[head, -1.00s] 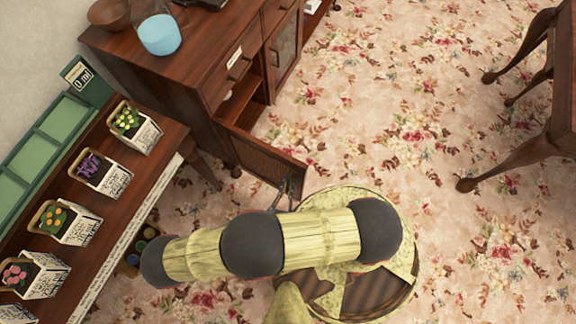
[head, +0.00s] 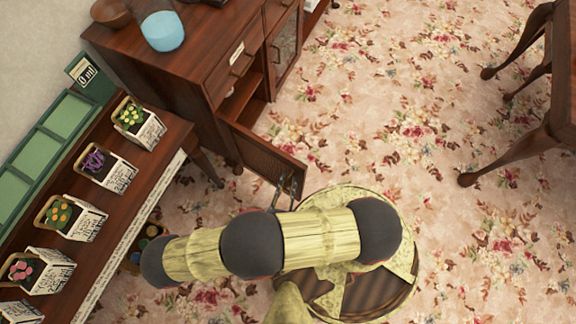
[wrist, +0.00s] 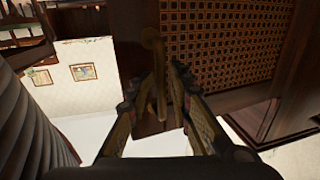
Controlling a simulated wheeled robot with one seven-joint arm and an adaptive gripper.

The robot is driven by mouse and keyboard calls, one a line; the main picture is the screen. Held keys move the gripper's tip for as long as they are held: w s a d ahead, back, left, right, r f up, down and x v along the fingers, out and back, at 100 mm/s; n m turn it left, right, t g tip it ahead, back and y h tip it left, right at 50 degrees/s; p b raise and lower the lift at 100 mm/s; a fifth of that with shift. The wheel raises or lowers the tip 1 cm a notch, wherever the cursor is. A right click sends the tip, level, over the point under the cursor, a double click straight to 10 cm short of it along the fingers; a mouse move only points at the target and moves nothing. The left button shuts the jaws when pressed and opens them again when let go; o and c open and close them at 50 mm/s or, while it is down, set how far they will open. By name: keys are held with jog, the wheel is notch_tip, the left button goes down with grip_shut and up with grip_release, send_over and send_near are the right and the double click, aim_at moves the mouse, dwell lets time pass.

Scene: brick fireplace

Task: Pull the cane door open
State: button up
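The cane door (head: 262,158) is a low brown panel on the dark wood cabinet (head: 180,70). In the head view it stands swung well out from the cabinet front. Its woven cane (wrist: 225,40) and wooden frame fill the upper right of the wrist view. A slim brass-coloured handle (wrist: 152,42) is on the frame. My gripper (head: 287,190) is at the door's free edge. In the wrist view, my gripper (wrist: 157,88) has its fingers apart on either side of the handle, with a gap showing; any contact is unclear.
A plant stand (head: 150,190) with several potted flowers is at the left, close to the cabinet. A blue-filled glass (head: 162,30) and a bowl (head: 110,12) sit on the cabinet. A dark table (head: 550,110) is at the right. Patterned carpet between is clear.

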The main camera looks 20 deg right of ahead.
aim_at(291, 163)
dwell(0.3)
notch_tip(291, 163, up, 10)
dwell(0.6)
dwell(0.5)
